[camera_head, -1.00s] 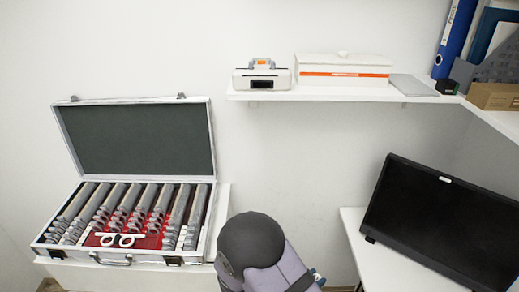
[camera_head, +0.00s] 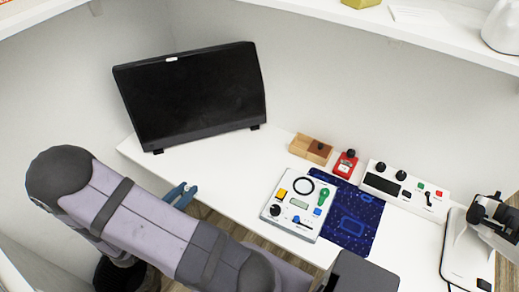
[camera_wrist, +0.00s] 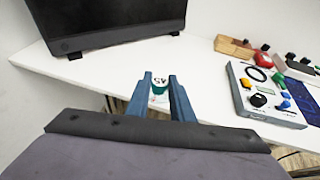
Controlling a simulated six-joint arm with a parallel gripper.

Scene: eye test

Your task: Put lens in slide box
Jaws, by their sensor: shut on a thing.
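My gripper (camera_head: 181,196) is low at the left of the desk in the head view, by the desk's front edge. In the wrist view, my gripper (camera_wrist: 160,82) is shut on the lens (camera_wrist: 158,88), a small round piece with a white marked tab and a green part between the blue fingers. In the head view the lens is too small to make out. A small open wooden box (camera_head: 300,148), which looks like the slide box, stands at the back of the desk with a dark brown piece at its right. It also shows in the wrist view (camera_wrist: 228,47), ahead and right of my gripper.
A black monitor (camera_head: 195,95) stands at the desk's left. Right of the box are a red device (camera_head: 346,163) and a white control panel (camera_head: 405,190). A grey-white button panel (camera_head: 300,205) and a blue patterned mat (camera_head: 352,220) lie in front. White desk (camera_head: 225,160) between monitor and panel is clear.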

